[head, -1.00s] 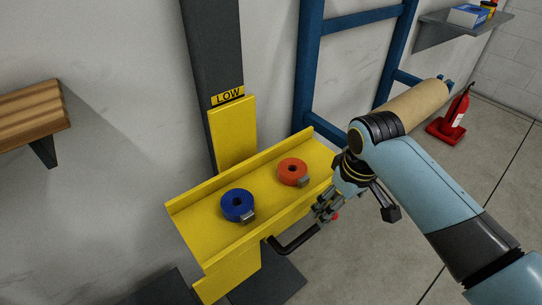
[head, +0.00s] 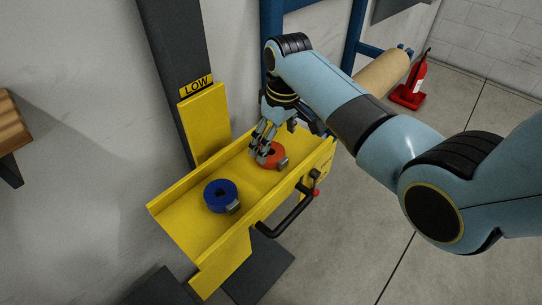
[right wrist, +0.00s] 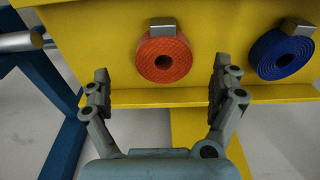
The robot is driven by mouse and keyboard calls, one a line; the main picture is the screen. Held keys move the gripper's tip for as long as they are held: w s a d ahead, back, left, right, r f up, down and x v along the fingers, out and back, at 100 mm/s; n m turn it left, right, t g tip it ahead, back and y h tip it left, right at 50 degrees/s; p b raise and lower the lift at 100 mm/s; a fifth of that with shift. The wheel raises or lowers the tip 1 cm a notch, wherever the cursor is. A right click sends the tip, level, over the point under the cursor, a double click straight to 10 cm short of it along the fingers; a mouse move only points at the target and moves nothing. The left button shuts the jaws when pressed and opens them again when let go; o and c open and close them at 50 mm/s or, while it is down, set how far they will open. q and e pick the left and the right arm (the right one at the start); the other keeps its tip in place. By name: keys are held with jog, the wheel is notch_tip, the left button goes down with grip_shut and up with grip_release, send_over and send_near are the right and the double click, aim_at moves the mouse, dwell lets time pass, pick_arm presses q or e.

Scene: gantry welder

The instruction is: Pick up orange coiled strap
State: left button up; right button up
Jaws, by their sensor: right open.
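The orange coiled strap (head: 273,158) lies on the yellow tray (head: 180,222), with a grey metal buckle at its side. In the head view my right gripper (head: 259,152) is over it and hides its left part. In the right wrist view the orange coil (right wrist: 163,58) shows whole, ahead of and between the two spread fingers of my right gripper (right wrist: 160,85). The gripper is open and empty; the fingers appear apart from the coil. My left gripper is not in view.
A blue coiled strap (head: 221,196) lies on the same tray, left of the orange one. The tray has raised yellow edges and a black handle (head: 290,215) at its front. A dark column (head: 172,45) stands behind it.

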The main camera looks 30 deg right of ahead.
aim_at(272, 152)
jog(key=f, duration=0.2)
jog(key=f+b, duration=0.1)
jog(key=f, duration=0.1)
jog(key=shift+w+a+f, duration=0.1)
jog(key=shift+a, duration=0.2)
jog(key=c, duration=1.3)
jog(key=shift+c, duration=0.5)
jog(key=shift+r, duration=0.2)
